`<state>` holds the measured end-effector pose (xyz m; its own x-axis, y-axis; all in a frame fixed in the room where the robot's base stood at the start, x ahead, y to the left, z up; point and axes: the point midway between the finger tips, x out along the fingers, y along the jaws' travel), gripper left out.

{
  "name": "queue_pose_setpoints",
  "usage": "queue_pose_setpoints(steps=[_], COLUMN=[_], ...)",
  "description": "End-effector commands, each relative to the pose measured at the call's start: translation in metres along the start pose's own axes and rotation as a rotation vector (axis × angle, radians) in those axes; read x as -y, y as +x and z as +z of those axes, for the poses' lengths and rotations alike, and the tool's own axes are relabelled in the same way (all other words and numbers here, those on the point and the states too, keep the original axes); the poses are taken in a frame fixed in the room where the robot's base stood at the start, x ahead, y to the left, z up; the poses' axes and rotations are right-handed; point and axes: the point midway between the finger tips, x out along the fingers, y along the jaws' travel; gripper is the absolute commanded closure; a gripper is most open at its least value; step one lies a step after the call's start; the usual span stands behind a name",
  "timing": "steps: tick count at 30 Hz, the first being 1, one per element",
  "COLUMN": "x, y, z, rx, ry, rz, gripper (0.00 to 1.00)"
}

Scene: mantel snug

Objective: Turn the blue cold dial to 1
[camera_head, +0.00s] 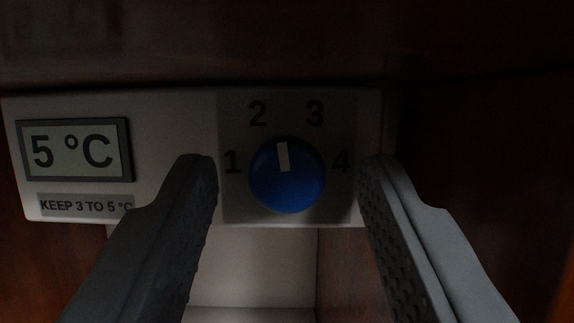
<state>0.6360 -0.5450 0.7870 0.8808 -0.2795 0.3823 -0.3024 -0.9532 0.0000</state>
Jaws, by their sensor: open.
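My gripper (287,165) is open, with one dark finger on each side of the dial. There are gaps between both fingers and the dial.
A display (72,150) left of the dial reads 5 °C, above a label (86,205) saying KEEP 3 TO 5 °C. Dark reddish-brown wood (290,45) runs above the panel and to its right. A pale recess (260,265) lies below.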

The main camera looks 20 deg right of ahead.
Motion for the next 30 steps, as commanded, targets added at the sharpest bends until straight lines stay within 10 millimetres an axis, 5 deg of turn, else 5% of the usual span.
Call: queue_pose_setpoints(steps=[7, 14, 30], x=[0.0000, 0.0000, -0.0012], y=[0.0003, 0.0001, -0.0001], z=[0.0001, 0.0001, 0.0003], rx=[0.000, 0.000, 0.000], ry=[0.000, 0.000, -0.123], rz=[0.000, 0.000, -0.051], gripper=[0.58, 1.00, 0.99])
